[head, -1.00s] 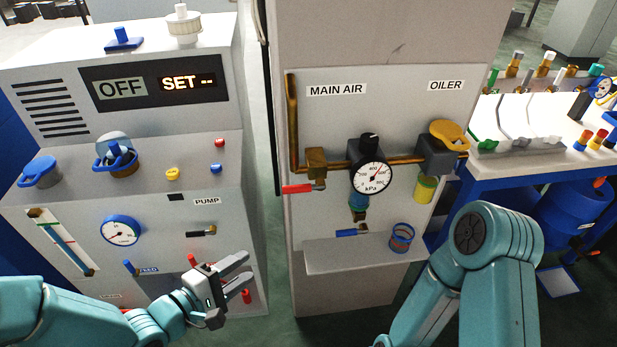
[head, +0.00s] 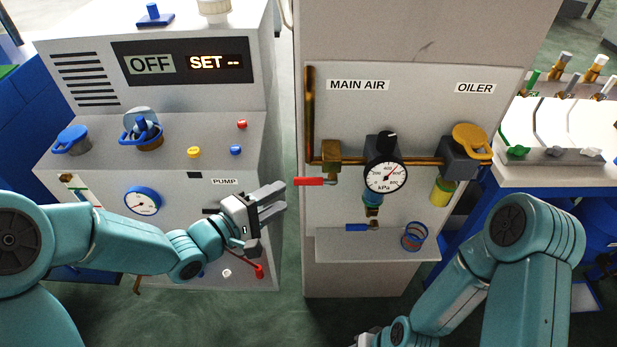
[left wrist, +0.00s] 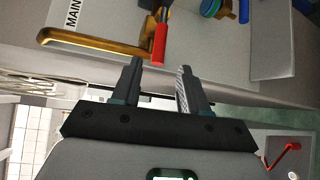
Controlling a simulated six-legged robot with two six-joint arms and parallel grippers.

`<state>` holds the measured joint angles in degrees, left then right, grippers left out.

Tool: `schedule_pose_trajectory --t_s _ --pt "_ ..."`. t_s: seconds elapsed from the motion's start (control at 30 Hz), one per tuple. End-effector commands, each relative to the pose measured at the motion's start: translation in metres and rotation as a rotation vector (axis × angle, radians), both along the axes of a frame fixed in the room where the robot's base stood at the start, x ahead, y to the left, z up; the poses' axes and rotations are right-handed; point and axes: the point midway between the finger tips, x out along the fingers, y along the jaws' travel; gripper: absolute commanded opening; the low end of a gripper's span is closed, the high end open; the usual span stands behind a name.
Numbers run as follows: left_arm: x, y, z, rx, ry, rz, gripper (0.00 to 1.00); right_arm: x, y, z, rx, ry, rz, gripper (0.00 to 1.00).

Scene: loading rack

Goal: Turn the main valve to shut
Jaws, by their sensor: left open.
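The main valve is a brass body (head: 330,160) with a red lever handle (head: 309,181), under the MAIN AIR label on the grey panel. The handle lies about level and points left. My left gripper (head: 280,199) is open and empty, just left of the handle's free end and slightly below it. In the left wrist view, the red handle (left wrist: 160,43) points at the gap between my open fingers (left wrist: 160,68). Its tip is at the mouth of the gap; I cannot tell whether it is inside.
A pressure gauge (head: 386,176) and a blue-handled small valve (head: 362,227) sit right of the main valve. A small shelf (head: 335,245) juts out below. The pump cabinet (head: 90,170) stands left, close behind my left gripper, with a narrow gap between cabinets.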

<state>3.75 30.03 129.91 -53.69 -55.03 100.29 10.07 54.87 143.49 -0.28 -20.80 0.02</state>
Motion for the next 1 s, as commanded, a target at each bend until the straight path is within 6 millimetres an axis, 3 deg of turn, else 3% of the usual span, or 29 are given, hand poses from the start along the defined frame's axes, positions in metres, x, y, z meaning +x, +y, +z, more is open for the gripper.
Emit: schedule_pose_trajectory --t_s 0.2,0.4,0.8,0.83,0.97,1.0 --pt "0.037 -0.04 -0.005 0.0 0.001 -0.004 0.44 0.0 0.0 0.012 0.0 0.0 0.0 0.43" --pt "0.059 -0.063 -0.01 0.0 0.0 -0.002 0.44 0.0 0.0 0.017 0.0 0.0 0.0 0.43" --pt "0.067 -0.07 -0.013 0.0 0.001 -0.001 0.44 0.0 0.0 0.018 0.0 0.0 0.0 0.43" --pt "0.067 -0.07 -0.013 -0.001 0.001 -0.001 0.41 0.0 0.0 0.018 0.0 0.0 0.0 0.43" --pt "0.066 -0.07 -0.013 -0.001 0.001 -0.001 0.0 0.0 0.0 0.018 0.0 0.0 0.0 0.43" --pt "0.066 -0.07 -0.013 -0.001 0.001 -0.001 0.0 0.0 0.0 0.018 0.0 0.0 0.0 0.43"
